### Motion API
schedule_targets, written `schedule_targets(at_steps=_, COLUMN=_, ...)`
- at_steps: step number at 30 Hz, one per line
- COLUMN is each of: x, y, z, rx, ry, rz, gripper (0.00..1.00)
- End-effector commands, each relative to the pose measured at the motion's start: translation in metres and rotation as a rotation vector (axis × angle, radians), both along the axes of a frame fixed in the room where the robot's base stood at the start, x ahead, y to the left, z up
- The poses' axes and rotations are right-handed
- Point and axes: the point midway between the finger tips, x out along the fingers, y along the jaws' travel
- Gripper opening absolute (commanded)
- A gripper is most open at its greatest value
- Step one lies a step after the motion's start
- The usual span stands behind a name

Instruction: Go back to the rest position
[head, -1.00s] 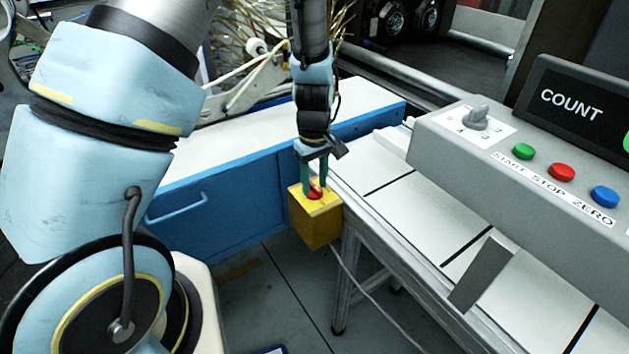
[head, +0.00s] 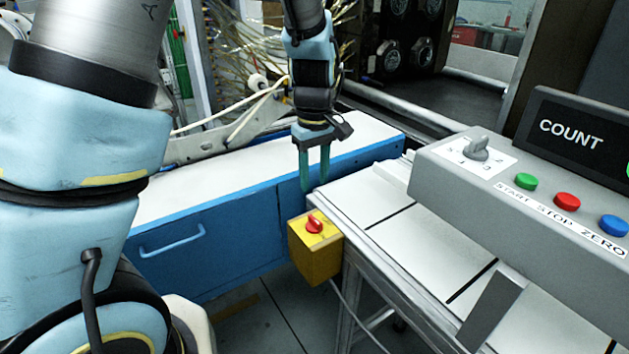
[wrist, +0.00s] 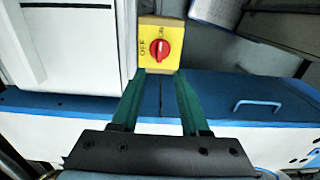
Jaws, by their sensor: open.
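My gripper (head: 314,168) is open and empty, its two green fingers pointing down above and slightly behind the yellow switch box (head: 316,258). The fingers are apart from the red knob (head: 314,224) on top of the box. In the wrist view the box (wrist: 146,35) lies beyond the fingertips of my gripper (wrist: 160,80), with its red knob (wrist: 162,48) uncovered. Lettering that seems to read OFF and ON shows beside the knob.
The box is at the corner of a white-topped conveyor table (head: 345,205). A grey control panel (head: 520,215) with COUNT display, dial and coloured buttons stands at right. A blue cabinet (head: 215,250) with a white top is behind. A cable hangs below the box.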

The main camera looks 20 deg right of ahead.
Motion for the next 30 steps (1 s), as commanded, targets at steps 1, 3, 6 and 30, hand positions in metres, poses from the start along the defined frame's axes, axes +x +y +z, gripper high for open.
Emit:
schedule_targets(at_steps=1, x=0.000, y=0.000, z=0.000, rx=0.000, ry=0.000, rz=0.000, gripper=0.45)
schedule_targets(at_steps=3, x=0.000, y=0.000, z=0.000, rx=0.000, ry=0.000, rz=0.000, gripper=0.45)
schedule_targets(at_steps=6, x=0.000, y=0.000, z=0.000, rx=0.000, ry=0.000, rz=0.000, gripper=0.45)
schedule_targets(at_steps=30, x=0.011, y=0.253, z=0.038, rx=-0.025, ry=-0.112, rz=-0.214, gripper=0.45)
